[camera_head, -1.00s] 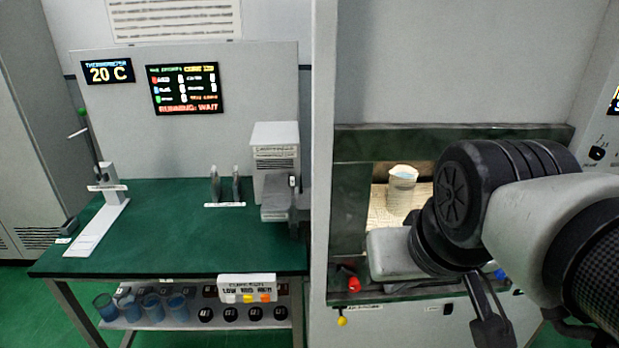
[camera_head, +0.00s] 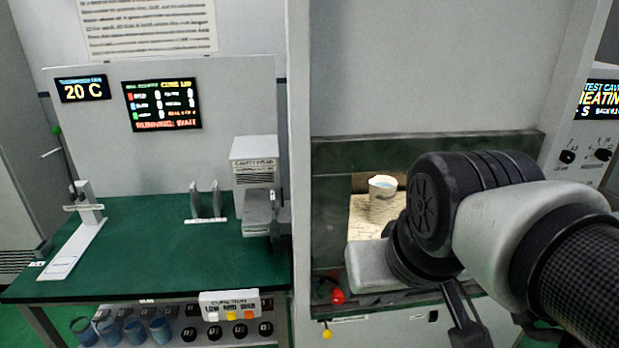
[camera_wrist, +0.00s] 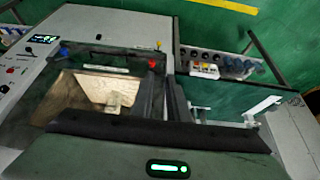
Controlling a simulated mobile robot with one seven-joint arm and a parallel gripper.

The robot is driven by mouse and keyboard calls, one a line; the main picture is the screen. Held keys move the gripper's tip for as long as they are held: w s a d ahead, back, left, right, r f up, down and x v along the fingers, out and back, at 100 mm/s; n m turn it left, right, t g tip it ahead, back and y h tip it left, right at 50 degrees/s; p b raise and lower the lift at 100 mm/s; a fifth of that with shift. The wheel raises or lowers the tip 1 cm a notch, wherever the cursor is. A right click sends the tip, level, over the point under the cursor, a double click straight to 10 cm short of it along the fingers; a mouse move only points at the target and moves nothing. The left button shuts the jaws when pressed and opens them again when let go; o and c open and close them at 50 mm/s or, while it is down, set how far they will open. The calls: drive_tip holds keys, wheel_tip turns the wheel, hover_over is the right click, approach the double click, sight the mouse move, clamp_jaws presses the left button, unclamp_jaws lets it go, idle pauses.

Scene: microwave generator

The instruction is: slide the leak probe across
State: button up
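I cannot pick out the leak probe for certain. A red knob (camera_head: 338,296) sits at the left end of the ledge under the cavity opening and may belong to it; it also shows in the wrist view (camera_wrist: 152,63). My gripper (camera_wrist: 165,85) reaches down to this ledge, its two dark fingers apparently apart with nothing clear between them. The red knob lies just beyond the left fingertip. In the head view, the pale hand and black wrist cover the ledge's middle and right. A blue knob (camera_wrist: 64,50) lies at the other end.
A white cup (camera_head: 383,187) stands inside the lit cavity. A thick upright panel (camera_head: 299,180) divides the cavity from the green bench (camera_head: 150,270) at left. The bench holds a slide stand (camera_head: 85,220) and upright plates. A yellow knob (camera_head: 327,333) sits below the ledge.

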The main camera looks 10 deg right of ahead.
drive_tip(key=o, duration=0.6)
drive_tip(key=a+f+g+b, duration=0.1)
drive_tip(key=f, duration=0.2)
drive_tip(key=a+f+m+g+y, duration=0.1)
drive_tip(key=f, duration=0.1)
drive_tip(key=s+a+f+g+y+b, duration=0.1)
drive_tip(key=f+g, duration=0.1)
drive_tip(key=f, duration=0.1)
drive_tip(key=shift+a+f+m+b, duration=0.1)
drive_tip(key=shift+f+m+b, duration=0.2)
drive_tip(key=shift+f+m, duration=0.1)
drive_tip(key=w+a+f+m+g+y+b, duration=0.35)
drive_tip(key=a+f+m+y+b, duration=0.2)
drive_tip(key=a+f+y, duration=0.45)
drive_tip(key=w+d+f+m+t+y+b, duration=0.35)
drive_tip(key=w+f+m+t+y, duration=0.3)
drive_tip(key=w+f+m, duration=0.35)
drive_tip(key=m+t+h+b, duration=0.7)
drive_tip(key=m+t+h, duration=0.7)
drive_tip(key=m, duration=0.5)
approach(330, 338)
drive_tip(key=shift+g+h, duration=0.5)
drive_tip(key=shift+h, duration=0.05)
drive_tip(key=w+a, duration=0.1)
drive_tip(key=w, duration=0.6)
drive_tip(key=w+a, duration=0.1)
drive_tip(key=w, duration=0.3)
drive_tip(key=shift+a+r, duration=0.3)
drive_tip(key=shift+r, duration=0.1)
